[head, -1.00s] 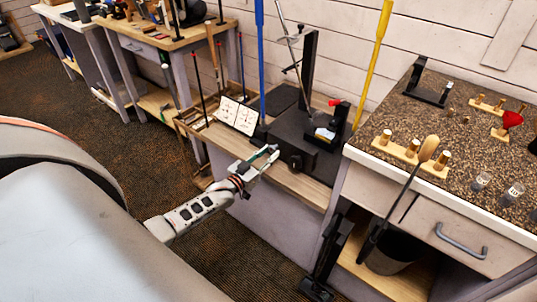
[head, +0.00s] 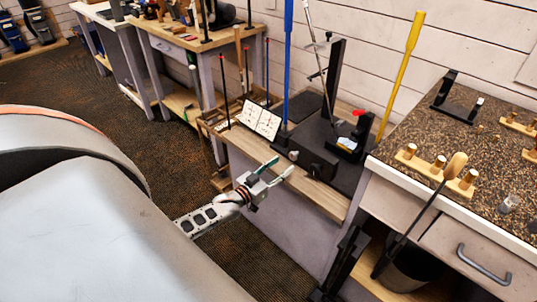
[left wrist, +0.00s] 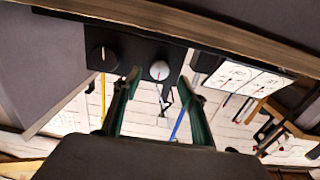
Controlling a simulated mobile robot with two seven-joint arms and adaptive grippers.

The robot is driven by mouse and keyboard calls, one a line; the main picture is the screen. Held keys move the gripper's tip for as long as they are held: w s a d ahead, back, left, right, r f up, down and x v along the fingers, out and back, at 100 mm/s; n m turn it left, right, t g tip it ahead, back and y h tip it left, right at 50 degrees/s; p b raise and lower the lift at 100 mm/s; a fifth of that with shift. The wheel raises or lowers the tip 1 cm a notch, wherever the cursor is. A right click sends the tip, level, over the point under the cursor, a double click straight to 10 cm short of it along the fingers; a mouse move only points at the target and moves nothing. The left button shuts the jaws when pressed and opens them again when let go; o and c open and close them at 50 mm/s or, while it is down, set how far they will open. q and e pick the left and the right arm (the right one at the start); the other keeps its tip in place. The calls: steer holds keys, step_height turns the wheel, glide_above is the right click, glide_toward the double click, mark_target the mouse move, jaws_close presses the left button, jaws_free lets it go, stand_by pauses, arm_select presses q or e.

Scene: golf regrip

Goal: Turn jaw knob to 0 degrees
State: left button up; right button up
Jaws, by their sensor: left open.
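A black box (left wrist: 132,52) on the bench carries two knobs on its front; I cannot tell which is named the jaw knob. A pale grey knob (left wrist: 160,70) has a thin red mark, roughly upright in the left wrist view; it also shows in the head view (head: 293,155). A black knob (left wrist: 104,58) with a tan mark sits beside it, also in the head view (head: 317,171). My left gripper (head: 281,168) is open and empty in front of the grey knob. In the left wrist view its fingertips (left wrist: 160,84) flank the line to that knob, apparently short of it.
A blue shaft (head: 287,60) and a yellow shaft (head: 401,75) stand by the box. A white chart (head: 261,119) stands to its left. A speckled counter (head: 455,125) is at the right. The floor left of the bench (head: 120,145) is open.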

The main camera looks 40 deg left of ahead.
arm_select(q)
steer(key=s, duration=0.7)
steer(key=shift+a, duration=0.35)
steer(key=s+d+f+m+g, duration=0.1)
steer(key=s+d+f+g, duration=0.2)
steer(key=s+d, duration=0.8)
steer(key=s+d+f+m+g+h+p, duration=0.1)
steer(key=s+d+f+m+g, duration=0.1)
steer(key=s+d, duration=0.8)
steer(key=d+f+g, duration=0.1)
steer(key=d+g, duration=0.1)
steer(key=d, duration=0.1)
steer(key=shift+s+f+m, duration=0.25)
steer(key=shift+s+m, duration=0.05)
steer(key=shift+s, duration=0.1)
